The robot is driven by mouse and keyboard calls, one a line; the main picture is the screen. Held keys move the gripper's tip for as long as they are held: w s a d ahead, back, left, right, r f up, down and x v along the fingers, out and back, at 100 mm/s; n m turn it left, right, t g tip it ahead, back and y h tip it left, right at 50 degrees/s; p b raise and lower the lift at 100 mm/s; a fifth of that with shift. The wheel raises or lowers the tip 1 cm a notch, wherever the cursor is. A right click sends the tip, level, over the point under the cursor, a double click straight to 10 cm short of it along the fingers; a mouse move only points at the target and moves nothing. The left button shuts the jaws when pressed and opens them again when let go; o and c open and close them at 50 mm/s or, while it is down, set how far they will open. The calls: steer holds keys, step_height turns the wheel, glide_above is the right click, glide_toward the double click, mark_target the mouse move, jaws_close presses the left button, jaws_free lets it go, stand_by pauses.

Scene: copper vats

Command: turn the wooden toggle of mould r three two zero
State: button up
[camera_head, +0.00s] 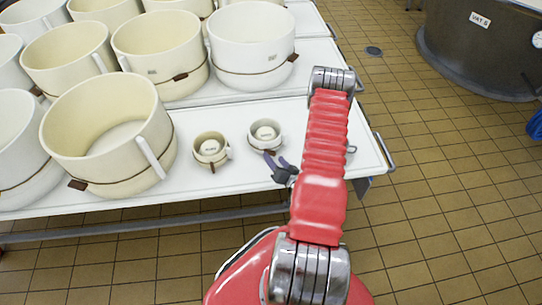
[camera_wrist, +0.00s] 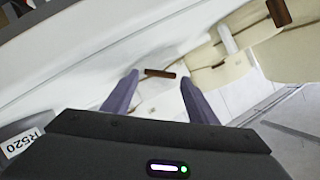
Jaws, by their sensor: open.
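Two small moulds stand near the front edge of the table: a white one (camera_head: 279,132) and a cream one (camera_head: 199,157). In the wrist view, a dark wooden toggle (camera_wrist: 160,73) on a cord shows against a white curved wall, seemingly the small white mould. My gripper (camera_head: 272,158) is open and empty beside that mould. Its two purple fingers also show in the wrist view (camera_wrist: 160,84), with the toggle beyond and between their tips, apparently apart. A tag (camera_wrist: 20,142) at lower left reads like R520; the first digit is uncertain. No other mould number is readable.
Large cream moulds (camera_head: 85,110) and white moulds (camera_head: 245,30) with wooden toggles crowd the table's left and back. Another toggle (camera_wrist: 278,12) shows at upper right in the wrist view. The table (camera_head: 235,185) is bare around the small moulds. A vat (camera_head: 460,50) stands right.

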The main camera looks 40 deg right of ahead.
mark_target(271, 154)
steer(key=shift+x, duration=1.9)
steer(key=shift+c, duration=0.3)
